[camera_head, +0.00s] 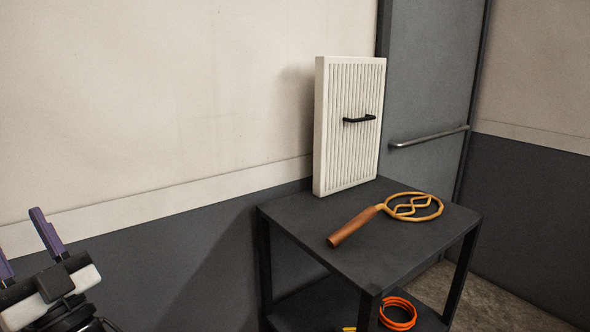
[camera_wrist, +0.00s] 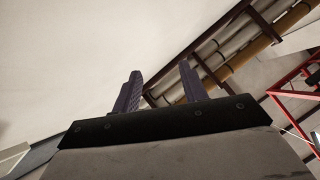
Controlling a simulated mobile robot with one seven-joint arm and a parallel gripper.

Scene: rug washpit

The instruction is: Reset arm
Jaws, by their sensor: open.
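My gripper (camera_head: 24,240) is at the lower left of the head view, with two purple fingers pointing upward and apart. It is open, with nothing between the fingers. In the wrist view my gripper (camera_wrist: 159,88) also shows its two fingers spread and empty, pointing up toward a pale wall and ceiling pipes. It is well to the left of the dark table (camera_head: 343,251) and touches nothing that I can see. Part of the left finger is cut off by the frame edge in the head view.
On the table stand a white ribbed panel (camera_head: 335,150) with a black handle, upright near the wall, and a rug beater (camera_head: 358,227) with a wooden handle, lying flat. An orange coil (camera_head: 398,314) lies on the lower shelf. A grey door (camera_head: 428,100) with a bar is behind.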

